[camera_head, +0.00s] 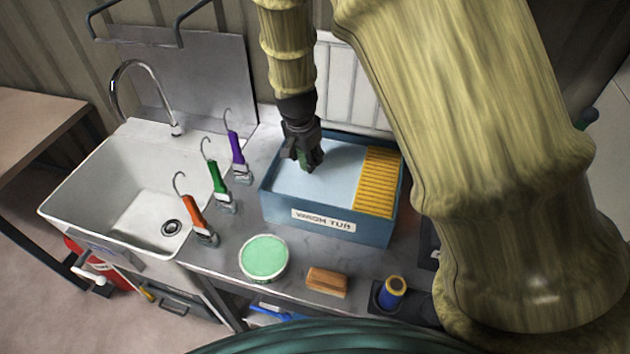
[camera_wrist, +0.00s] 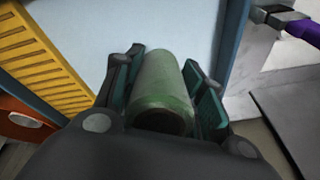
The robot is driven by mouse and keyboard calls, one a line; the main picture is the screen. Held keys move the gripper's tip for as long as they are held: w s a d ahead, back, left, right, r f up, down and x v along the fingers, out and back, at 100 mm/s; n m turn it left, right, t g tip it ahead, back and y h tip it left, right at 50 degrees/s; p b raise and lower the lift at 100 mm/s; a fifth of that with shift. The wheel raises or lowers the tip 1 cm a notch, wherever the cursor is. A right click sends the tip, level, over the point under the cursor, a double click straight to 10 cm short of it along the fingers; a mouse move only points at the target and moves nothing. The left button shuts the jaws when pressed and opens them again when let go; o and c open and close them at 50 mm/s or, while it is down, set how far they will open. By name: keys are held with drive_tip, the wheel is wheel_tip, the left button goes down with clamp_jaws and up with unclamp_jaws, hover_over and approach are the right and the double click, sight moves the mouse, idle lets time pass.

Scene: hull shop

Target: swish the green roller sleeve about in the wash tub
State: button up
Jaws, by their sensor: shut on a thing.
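The wash tub (camera_head: 285,213) is a blue box with a "WASH TUB" label, pale liquid inside and a yellow ribbed board (camera_head: 378,180) at its right end. My gripper (camera_head: 308,160) points down over the left part of the tub. In the wrist view my gripper (camera_wrist: 165,95) is shut on the green roller sleeve (camera_wrist: 162,85), with a finger on each side. The pale liquid lies beyond the sleeve. In the head view the sleeve is mostly hidden by the fingers. I cannot tell whether its lower end is in the liquid.
A white sink (camera_head: 110,190) with a tap is at left. Orange (camera_head: 193,212), green (camera_head: 216,180) and purple (camera_head: 236,152) handled tools stand between sink and tub. A green-topped pot (camera_head: 263,258), a brown block (camera_head: 327,281) and a blue-and-yellow roll (camera_head: 392,292) line the front.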

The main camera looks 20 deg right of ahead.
drive_tip(key=shift+r+p, duration=1.2)
drive_tip(key=shift+r, duration=0.8)
drive_tip(key=shift+r+p, duration=0.85)
drive_tip(key=shift+r, duration=1.15)
